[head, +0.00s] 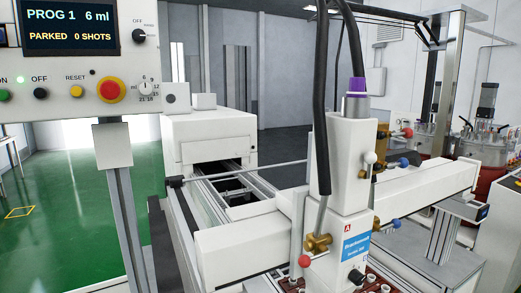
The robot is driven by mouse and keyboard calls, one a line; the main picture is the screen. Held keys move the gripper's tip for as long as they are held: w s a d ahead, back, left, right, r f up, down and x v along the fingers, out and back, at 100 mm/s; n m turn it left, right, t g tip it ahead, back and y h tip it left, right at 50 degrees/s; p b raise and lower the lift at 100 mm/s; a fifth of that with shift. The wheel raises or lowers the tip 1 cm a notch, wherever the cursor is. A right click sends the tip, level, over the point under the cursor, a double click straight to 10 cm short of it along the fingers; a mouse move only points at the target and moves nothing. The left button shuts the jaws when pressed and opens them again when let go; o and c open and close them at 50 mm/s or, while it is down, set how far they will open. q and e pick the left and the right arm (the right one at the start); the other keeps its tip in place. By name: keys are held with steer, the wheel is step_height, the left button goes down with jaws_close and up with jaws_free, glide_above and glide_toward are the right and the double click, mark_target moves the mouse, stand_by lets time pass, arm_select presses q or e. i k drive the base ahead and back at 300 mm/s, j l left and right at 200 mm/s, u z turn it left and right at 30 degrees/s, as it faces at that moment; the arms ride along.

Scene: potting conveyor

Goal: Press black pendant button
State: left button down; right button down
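The control panel (60,62) stands at the upper left on a grey post (122,215). Its screen (71,26) reads PROG 1, 6 ml, PARKED, 0 SHOTS. A black button (40,94) labelled OFF sits between a green button (4,95) and a yellow RESET button (76,90). A red emergency knob (111,90) on a yellow ring is right of them. A small grey box with a dark round spot (170,98) shows at the panel's right side. I cannot tell which part is the pendant's. Neither of my grippers is in view.
A white dosing head (350,170) with black hoses (320,90) and brass fittings (318,243) stands right of centre. Behind it a conveyor (228,180) runs into a white housing (210,138). Green floor (40,170) is open at left.

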mark_target(40, 93)
steer(key=u, duration=1.25)
